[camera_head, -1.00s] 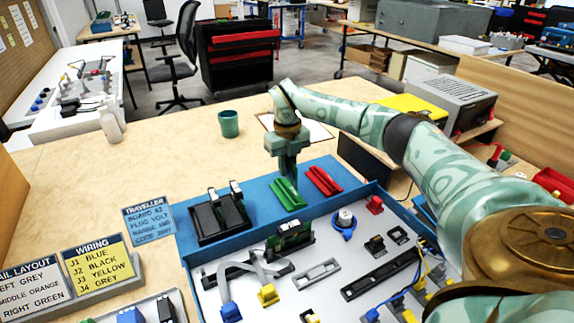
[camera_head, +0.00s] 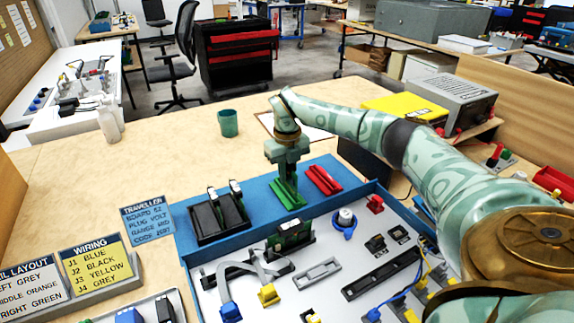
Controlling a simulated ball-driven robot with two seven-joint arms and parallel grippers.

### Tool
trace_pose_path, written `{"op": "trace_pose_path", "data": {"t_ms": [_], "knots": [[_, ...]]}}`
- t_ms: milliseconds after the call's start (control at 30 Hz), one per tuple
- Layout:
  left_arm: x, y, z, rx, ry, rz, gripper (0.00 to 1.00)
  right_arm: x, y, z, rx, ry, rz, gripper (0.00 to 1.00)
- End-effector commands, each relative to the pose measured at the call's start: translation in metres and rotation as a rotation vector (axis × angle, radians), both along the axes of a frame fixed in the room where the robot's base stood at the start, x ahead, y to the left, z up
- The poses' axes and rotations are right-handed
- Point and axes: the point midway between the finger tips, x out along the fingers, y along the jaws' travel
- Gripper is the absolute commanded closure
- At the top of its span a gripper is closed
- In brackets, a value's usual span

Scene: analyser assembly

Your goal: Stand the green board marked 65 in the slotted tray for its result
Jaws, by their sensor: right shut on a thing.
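My right gripper (camera_head: 287,176) is low over the green slotted tray (camera_head: 291,203) on the blue strip at the back of the case. It is shut on the green board, which is mostly hidden between the fingers and the tray; its number cannot be read. The board looks upright, with its lower edge at or in the green tray; I cannot tell whether it is seated in a slot. The red slotted tray (camera_head: 324,180) beside it to the right looks empty. My left gripper is not in view.
A black two-lever fixture (camera_head: 218,218) stands left of the green tray. Another green board (camera_head: 291,236) stands in a black holder in the white panel, near grey ribbon cable (camera_head: 240,268). A teal cup (camera_head: 228,123) stands behind on open table. The traveller card (camera_head: 147,222) is at left.

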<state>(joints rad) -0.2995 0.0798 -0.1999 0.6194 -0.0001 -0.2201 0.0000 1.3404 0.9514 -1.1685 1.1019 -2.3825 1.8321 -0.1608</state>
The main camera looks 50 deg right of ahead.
Motion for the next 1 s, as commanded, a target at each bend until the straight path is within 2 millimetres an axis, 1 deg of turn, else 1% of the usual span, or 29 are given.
{"op": "trace_pose_path", "data": {"t_ms": [700, 1000], "knots": [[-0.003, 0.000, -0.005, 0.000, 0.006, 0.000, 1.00, 0.000, 0.000, -0.022, 0.000, 0.000, 0.001, 1.00], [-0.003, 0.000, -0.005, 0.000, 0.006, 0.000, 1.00, 0.000, 0.000, -0.023, 0.000, -0.001, 0.001, 1.00]]}}
